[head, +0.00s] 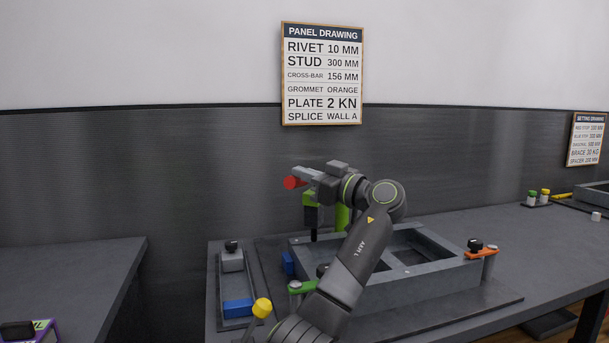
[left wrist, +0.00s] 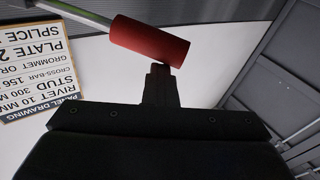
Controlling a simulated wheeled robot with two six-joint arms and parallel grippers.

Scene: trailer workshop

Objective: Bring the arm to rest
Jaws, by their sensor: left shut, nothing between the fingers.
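My left arm rises from the bottom of the head view and bends over a grey frame (head: 430,287). My left gripper (head: 300,171) is above the frame's back left part, shut and empty. A red cylindrical grip (head: 291,183) is right by its fingertips. In the left wrist view the shut fingers (left wrist: 160,84) end at the edge of the red grip (left wrist: 150,41), which sits on a pale green rod (left wrist: 78,12). I cannot tell whether they touch. My arm hides part of the frame. My right gripper is not in view.
Green clamp parts (head: 342,217) stand behind my arm. An orange clamp (head: 482,253) is at the frame's right end. A yellow-knobbed lever (head: 262,308) stands at the front left. A tray (head: 221,300) holds a blue block (head: 238,308). A panel drawing (head: 322,75) hangs on the wall.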

